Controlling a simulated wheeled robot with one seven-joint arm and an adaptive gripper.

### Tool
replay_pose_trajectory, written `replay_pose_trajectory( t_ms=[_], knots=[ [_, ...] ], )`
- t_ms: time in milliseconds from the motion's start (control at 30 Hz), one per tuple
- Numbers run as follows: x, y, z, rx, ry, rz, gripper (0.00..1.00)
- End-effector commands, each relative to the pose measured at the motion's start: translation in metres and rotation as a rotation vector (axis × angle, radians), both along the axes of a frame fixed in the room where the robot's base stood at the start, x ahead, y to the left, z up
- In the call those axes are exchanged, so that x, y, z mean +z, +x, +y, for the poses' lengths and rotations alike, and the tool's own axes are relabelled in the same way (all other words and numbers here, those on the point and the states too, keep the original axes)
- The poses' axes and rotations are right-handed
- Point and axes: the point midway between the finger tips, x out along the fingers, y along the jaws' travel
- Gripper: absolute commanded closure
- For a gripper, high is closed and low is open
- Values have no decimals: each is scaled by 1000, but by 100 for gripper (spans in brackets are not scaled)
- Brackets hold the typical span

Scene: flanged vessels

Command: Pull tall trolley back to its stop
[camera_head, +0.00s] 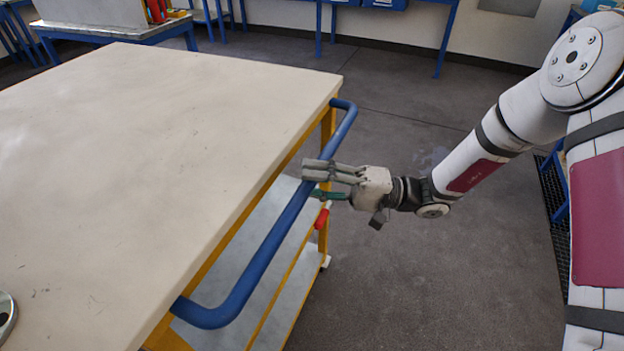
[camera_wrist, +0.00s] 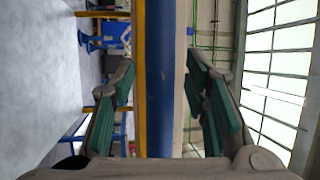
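The tall trolley (camera_head: 170,140) has a wide pale top on a yellow frame and fills the left of the head view. Its blue push handle (camera_head: 262,258) runs along the right side. My gripper (camera_head: 318,181) is at the far half of the handle, with one finger side above the bar and the other below. In the wrist view the blue bar (camera_wrist: 161,85) passes between the green-padded fingers of my gripper (camera_wrist: 160,90). A gap shows on both sides, so the gripper is open around the bar.
A lower grey shelf (camera_head: 265,270) and a red part (camera_head: 321,219) show under the trolley's top. Grey floor (camera_head: 430,290) lies clear to the right. Blue-legged benches (camera_head: 130,33) stand at the back. A round metal piece (camera_head: 6,312) sits at the left edge.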

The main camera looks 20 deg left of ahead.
Motion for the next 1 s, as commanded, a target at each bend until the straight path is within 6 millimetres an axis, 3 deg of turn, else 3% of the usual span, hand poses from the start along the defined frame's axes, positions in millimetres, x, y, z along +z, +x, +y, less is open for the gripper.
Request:
replay_pose_trajectory(
  t_ms=[333,800,1000],
  knots=[
    [-2,5,-11,-3,0,0,59],
    [-18,32,-94,-5,1,0,59],
    [-21,37,-110,-2,0,0,59]
  ],
)
